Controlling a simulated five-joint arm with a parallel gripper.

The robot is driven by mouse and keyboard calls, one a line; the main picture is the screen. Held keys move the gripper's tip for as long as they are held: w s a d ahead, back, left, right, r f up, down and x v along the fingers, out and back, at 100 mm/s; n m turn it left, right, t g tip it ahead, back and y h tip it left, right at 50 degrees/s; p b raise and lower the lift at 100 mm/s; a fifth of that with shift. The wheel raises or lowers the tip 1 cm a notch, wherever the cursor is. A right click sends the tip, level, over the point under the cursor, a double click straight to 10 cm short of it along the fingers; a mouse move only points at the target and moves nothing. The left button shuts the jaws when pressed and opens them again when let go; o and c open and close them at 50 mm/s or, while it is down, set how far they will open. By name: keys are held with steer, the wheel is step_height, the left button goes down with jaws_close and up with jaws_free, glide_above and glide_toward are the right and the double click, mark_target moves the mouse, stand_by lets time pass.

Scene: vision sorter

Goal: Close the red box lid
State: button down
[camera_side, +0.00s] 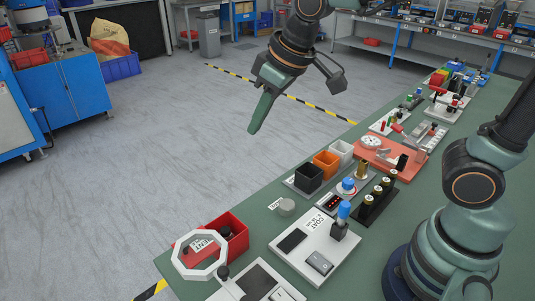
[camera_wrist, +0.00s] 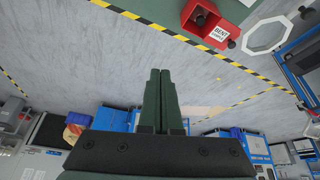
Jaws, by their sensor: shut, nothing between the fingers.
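The red box (camera_side: 236,246) stands near the table's front left corner, partly behind a white octagonal ring. It carries a white label reading "BENT", and a dark knob-like part shows at its top. It also shows in the wrist view (camera_wrist: 222,10) at the top edge, cut off by the frame, with two dark round parts. I cannot clearly make out how its lid sits. My gripper (camera_side: 252,130) is shut and empty, high up and beyond the table's edge, well apart from the box. Its closed fingers show in the wrist view (camera_wrist: 160,71).
The white octagonal ring (camera_side: 200,255) stands close in front of the box. Black, orange (camera_side: 326,163) and white bins, a grey knob (camera_side: 286,207) and a white "COAT" station (camera_side: 316,246) are along the green table. The floor under my gripper is clear.

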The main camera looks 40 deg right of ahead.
steer(key=w+a+f+n+g+y, duration=0.1)
steer(key=a+f+n, duration=0.25)
steer(key=a, duration=0.65)
steer(key=w+a+f+n+g, duration=0.15)
steer(key=a+f, duration=0.25)
steer(key=a, duration=0.7)
steer(key=shift+t, duration=0.45)
steer(key=shift+s+d+f, duration=0.15)
steer(key=shift+s+f, duration=0.05)
steer(key=shift+f, duration=1.25)
steer(key=shift+s+d+f, duration=0.15)
steer(key=shift+d+f, duration=0.05)
steer(key=shift+f, duration=1.25)
steer(key=shift+s+d+f, duration=0.15)
steer(key=shift+s+f, duration=0.05)
steer(key=shift+f, duration=1.25)
steer(key=d, duration=0.7)
steer(key=shift+d, duration=0.35)
steer(key=shift+a, duration=0.1)
